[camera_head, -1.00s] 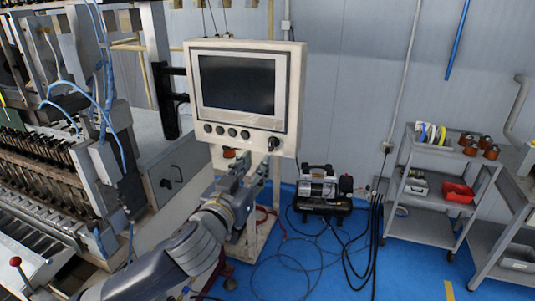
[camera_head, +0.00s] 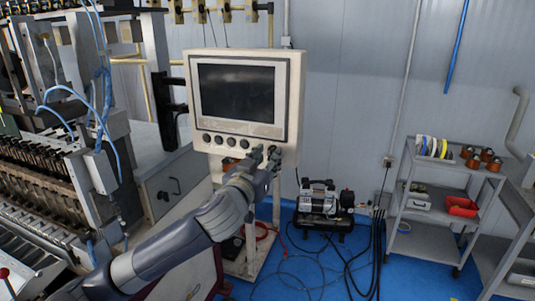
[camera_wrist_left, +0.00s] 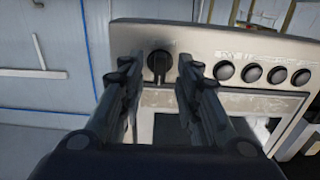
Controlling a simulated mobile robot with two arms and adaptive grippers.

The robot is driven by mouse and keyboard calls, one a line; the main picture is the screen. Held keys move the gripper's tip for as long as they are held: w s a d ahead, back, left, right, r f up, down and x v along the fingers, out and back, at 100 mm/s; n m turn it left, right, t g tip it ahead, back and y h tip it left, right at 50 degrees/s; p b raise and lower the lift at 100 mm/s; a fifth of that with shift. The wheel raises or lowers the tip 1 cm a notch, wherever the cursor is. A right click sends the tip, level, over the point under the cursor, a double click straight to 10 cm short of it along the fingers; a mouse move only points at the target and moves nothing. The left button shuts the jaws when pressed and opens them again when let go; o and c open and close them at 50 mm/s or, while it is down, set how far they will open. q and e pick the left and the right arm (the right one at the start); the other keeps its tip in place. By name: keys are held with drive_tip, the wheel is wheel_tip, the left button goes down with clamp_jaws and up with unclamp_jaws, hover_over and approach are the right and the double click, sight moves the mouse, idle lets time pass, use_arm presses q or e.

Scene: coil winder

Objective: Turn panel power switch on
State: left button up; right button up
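The control panel (camera_head: 292,95) is a cream box with a dark screen (camera_head: 237,90) and a row of round black buttons (camera_head: 219,140) below it. In the left wrist view, the black rotary power switch (camera_wrist_left: 159,62) sits at the end of the row, beside the buttons (camera_wrist_left: 251,72). My left gripper (camera_head: 265,155) is at the panel's lower right corner. In the left wrist view, its two fingers (camera_wrist_left: 158,68) are open, one on each side of the switch, with gaps visible. Contact cannot be told. In the head view the gripper hides the switch. My right gripper is out of view.
A coil winding machine (camera_head: 60,185) with blue hoses stands at the left. A grey shelf cart (camera_head: 425,215) stands at the right.

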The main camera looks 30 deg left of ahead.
use_arm(q)
drive_tip(key=shift+w+a, duration=0.1)
drive_tip(key=shift+w, duration=0.25)
drive_tip(key=shift+c, duration=0.6)
clamp_jaws()
